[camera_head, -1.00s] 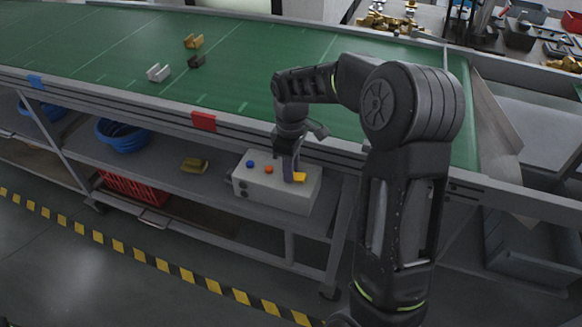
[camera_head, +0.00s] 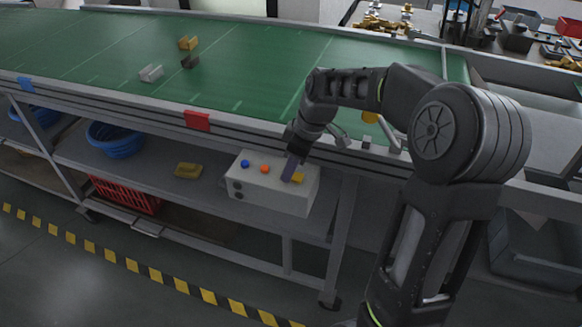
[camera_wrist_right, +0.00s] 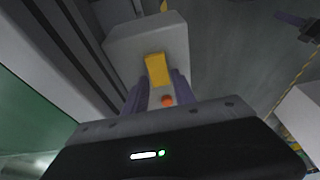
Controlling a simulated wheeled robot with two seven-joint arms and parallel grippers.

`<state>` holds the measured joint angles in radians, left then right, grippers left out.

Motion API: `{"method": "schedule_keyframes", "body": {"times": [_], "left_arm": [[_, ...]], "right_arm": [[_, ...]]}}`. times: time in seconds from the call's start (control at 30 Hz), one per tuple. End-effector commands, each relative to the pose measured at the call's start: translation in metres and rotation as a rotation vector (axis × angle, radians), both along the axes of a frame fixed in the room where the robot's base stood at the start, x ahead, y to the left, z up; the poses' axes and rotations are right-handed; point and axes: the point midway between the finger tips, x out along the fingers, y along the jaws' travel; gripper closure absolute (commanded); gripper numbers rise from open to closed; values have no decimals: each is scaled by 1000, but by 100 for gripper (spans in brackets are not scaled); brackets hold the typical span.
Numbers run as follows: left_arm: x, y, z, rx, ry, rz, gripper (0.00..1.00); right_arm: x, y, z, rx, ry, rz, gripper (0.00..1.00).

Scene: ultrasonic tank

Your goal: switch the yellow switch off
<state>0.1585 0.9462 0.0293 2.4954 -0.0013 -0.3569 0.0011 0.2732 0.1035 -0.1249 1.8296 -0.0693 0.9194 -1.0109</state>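The yellow switch (camera_head: 298,178) is on the right part of a light grey control box (camera_head: 268,190) on the shelf under the conveyor. My right gripper (camera_head: 289,172) is tilted over the box, right beside the switch. In the right wrist view, the yellow switch (camera_wrist_right: 157,70) shows just past and between the two purple fingertips (camera_wrist_right: 160,78). The fingers stand apart, with a gap between them; I cannot tell whether they touch the switch.
A blue button (camera_head: 245,163) and an orange button (camera_head: 264,169) are on the box, left of the switch. The conveyor frame runs just above the box. A yellow piece (camera_head: 188,171) and a blue basket (camera_head: 115,140) are farther left on the shelf.

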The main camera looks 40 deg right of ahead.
Motion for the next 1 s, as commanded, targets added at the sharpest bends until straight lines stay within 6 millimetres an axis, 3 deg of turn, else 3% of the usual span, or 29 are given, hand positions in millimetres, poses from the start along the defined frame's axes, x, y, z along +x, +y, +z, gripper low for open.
{"method": "schedule_keyframes", "body": {"times": [0.17,0.53,1.0], "left_arm": [[0,0,0,0,0,0,64],[0,0,0,0,0,0,64],[0,0,-3,0,0,0,64]], "right_arm": [[0,0,0,0,0,0,53],[-1,-1,6,-2,-1,-1,53],[-17,-12,69,-1,-1,-2,53]]}}
